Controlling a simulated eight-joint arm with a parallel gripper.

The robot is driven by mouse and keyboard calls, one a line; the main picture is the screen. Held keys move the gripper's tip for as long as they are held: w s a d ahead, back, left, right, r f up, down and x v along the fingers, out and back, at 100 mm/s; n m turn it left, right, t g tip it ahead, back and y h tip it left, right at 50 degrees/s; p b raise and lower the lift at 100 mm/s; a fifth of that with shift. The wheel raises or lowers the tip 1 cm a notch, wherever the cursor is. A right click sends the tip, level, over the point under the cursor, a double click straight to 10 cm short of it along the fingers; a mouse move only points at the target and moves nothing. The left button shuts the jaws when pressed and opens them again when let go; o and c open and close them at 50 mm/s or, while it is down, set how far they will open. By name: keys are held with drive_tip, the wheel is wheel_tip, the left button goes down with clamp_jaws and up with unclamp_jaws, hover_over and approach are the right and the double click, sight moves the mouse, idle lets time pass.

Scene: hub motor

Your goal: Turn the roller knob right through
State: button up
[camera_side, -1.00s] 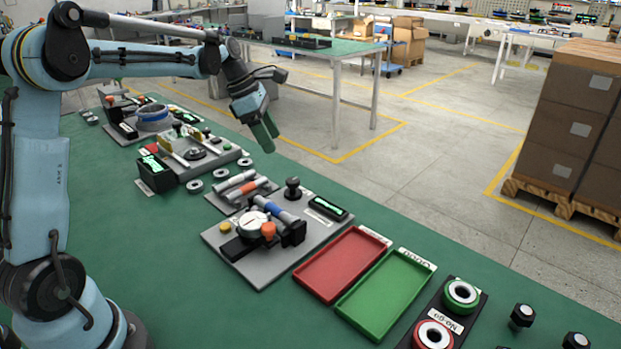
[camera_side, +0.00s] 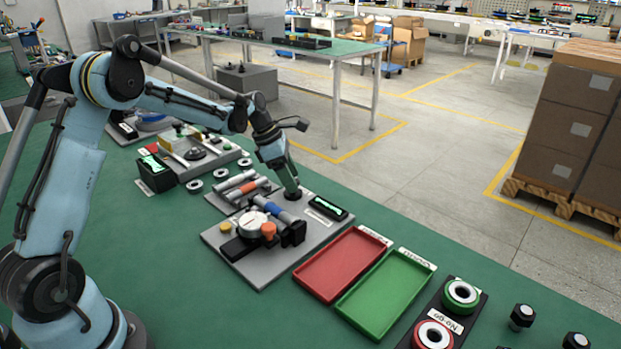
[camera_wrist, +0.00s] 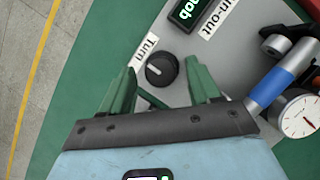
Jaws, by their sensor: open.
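The black roller knob (camera_wrist: 160,69) stands on the grey plate (camera_wrist: 240,60) beside a label reading "Turn" in the wrist view. In the side view the knob (camera_side: 292,195) is mostly covered by my gripper (camera_side: 292,187), which comes down over it. In the wrist view the green fingers of my gripper (camera_wrist: 163,76) are apart, one on each side of the knob, with gaps between fingers and knob. The display (camera_wrist: 188,12) near the knob is lit green; it also shows in the side view (camera_side: 328,207).
A dial gauge (camera_side: 252,224) and a blue-banded roller (camera_side: 275,210) sit on the same plate. A red tray (camera_side: 343,264) and a green tray (camera_side: 386,293) lie to the right. More fixtures stand behind to the left. Green bench is bare in front.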

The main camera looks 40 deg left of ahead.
drive_tip(key=shift+f, duration=0.15)
drive_tip(key=shift+c, duration=0.3)
drive_tip(key=c, duration=1)
drive_tip(key=shift+o, duration=0.2)
